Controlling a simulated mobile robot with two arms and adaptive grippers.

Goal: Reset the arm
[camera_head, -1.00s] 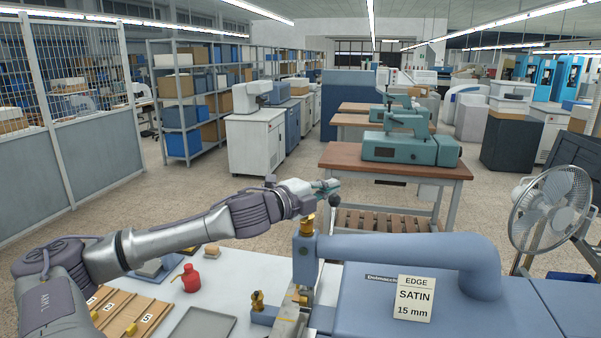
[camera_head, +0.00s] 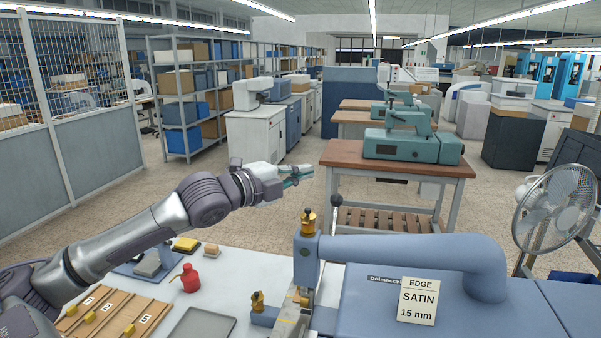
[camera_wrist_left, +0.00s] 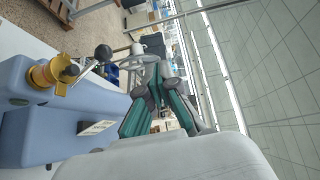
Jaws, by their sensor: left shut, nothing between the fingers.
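My left arm comes in from the left in the head view and reaches over the bench. The gripper's dark and green fingers also show in the left wrist view (camera_wrist_left: 160,90), with the machine (camera_wrist_left: 60,125) at the left. The gripper touches nothing. My right gripper is not in view.
The machine's post with a brass top (camera_head: 308,222) and black knob stands just below the gripper. A sign reading EDGE SATIN 15 mm (camera_head: 417,300) stands on the machine.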

